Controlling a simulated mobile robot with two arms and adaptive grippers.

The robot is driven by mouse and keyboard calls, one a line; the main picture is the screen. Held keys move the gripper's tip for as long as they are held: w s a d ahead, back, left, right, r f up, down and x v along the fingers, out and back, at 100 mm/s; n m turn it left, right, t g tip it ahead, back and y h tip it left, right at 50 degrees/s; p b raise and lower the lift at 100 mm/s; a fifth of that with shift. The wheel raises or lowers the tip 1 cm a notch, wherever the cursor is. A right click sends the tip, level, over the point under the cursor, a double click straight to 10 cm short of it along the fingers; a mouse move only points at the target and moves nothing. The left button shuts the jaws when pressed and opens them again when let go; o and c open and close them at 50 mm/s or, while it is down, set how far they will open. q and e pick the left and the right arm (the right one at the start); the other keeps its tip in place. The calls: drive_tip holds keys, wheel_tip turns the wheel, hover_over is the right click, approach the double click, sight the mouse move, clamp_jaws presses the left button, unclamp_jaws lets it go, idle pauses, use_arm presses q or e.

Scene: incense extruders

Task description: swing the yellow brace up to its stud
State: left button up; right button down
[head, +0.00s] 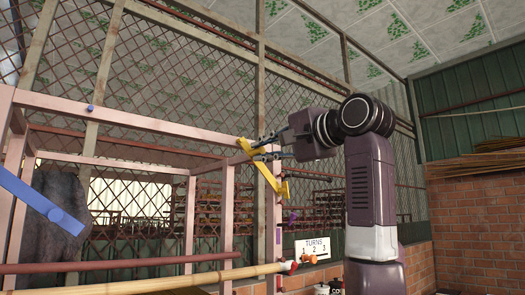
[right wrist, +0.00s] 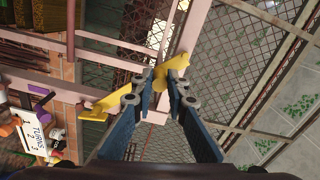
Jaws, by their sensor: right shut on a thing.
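The yellow brace (head: 268,174) is a flat bar at the near right corner post of a pink frame. It slants, its upper end close to the top beam and its lower end flared out to the right of the post. My right gripper (head: 263,146) reaches in from the right and is shut on the brace near its upper part. In the right wrist view the yellow brace (right wrist: 115,101) passes behind the fingertips (right wrist: 160,82). I cannot make out the yellow stud; the fingers may cover it. My left gripper is not in view.
The pink frame (head: 150,122) has a blue knob (head: 91,107) on its top beam and a blue brace (head: 40,203) at left. A bamboo pole (head: 170,278) and a dark red bar (head: 130,265) cross below. A "TURNS" sign (head: 312,248) stands low right.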

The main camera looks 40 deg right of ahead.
drive_tip(key=c, duration=1.9)
unclamp_jaws()
drive_tip(key=shift+d, duration=0.1)
drive_tip(key=shift+s, duration=0.1)
drive_tip(key=s, duration=0.8)
drive_tip(key=s+d, duration=0.1)
drive_tip(key=s, duration=0.3)
